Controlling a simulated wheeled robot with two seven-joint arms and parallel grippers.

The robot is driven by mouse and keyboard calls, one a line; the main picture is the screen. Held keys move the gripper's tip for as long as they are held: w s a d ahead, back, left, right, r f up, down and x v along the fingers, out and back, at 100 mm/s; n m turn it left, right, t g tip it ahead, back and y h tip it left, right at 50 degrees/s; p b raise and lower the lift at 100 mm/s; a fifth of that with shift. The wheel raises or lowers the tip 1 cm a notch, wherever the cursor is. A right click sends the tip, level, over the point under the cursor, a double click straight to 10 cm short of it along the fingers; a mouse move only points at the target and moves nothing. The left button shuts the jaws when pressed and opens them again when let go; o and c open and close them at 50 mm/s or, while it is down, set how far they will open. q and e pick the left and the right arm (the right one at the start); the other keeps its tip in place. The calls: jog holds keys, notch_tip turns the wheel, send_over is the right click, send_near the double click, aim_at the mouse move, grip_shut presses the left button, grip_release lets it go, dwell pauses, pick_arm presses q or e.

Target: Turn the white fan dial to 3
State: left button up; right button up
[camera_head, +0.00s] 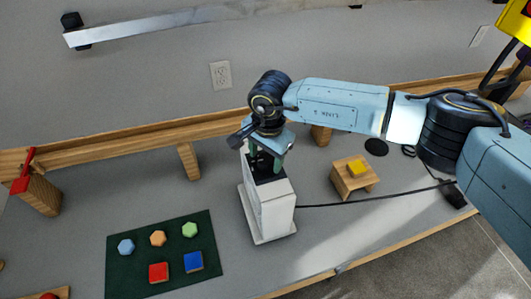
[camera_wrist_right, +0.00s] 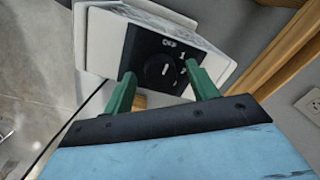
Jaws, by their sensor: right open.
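The white fan (camera_head: 272,215) is a box standing on the grey table on a flat base, with a black panel on top. In the right wrist view its dial (camera_wrist_right: 160,71) is a round black knob with a white line. The line points roughly toward the OFF label (camera_wrist_right: 169,43); a 1 and another, partly hidden mark lie to the right. My right gripper (camera_head: 266,162) is above the panel, its green fingers (camera_wrist_right: 161,73) open on either side of the dial. Contact with the knob cannot be told. My left gripper is not in view.
A dark green mat (camera_head: 130,275) with several coloured blocks lies left of the fan. A small wooden stand (camera_head: 352,183) with a yellow block (camera_head: 357,168) is to the right. A black cable (camera_head: 350,203) runs right from the fan. A wooden rail (camera_head: 130,140) runs behind.

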jog(key=shift+f, duration=0.1)
jog(key=c, duration=1)
